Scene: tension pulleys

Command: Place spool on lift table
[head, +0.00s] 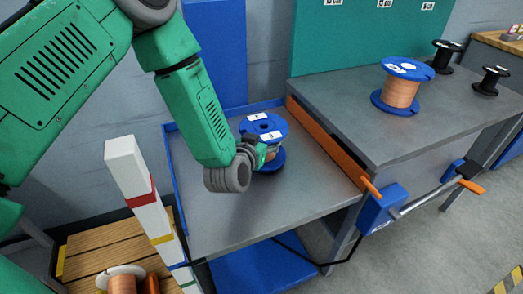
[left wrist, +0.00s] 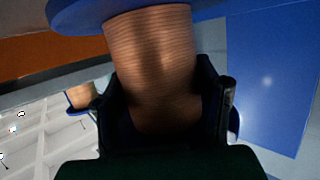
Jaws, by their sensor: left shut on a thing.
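My left gripper (head: 262,155) is shut on a spool with blue flanges (head: 264,125) and copper wire. In the left wrist view, its fingers (left wrist: 165,95) are on both sides of the copper winding (left wrist: 155,60), with a blue flange (left wrist: 135,10) beyond. The spool is upright over the back part of the grey lift table (head: 235,215), which has a blue rim. The wrist hides part of the spool, and I cannot tell whether its lower flange touches the surface. My right gripper is not in view.
An orange strip (head: 325,143) separates the lift table from the higher grey bench (head: 440,100). Another copper spool (head: 402,92) and two black spools stand on that bench. A white post with coloured bands (head: 130,175) stands at left, beside a wooden pallet (head: 90,245) with spools.

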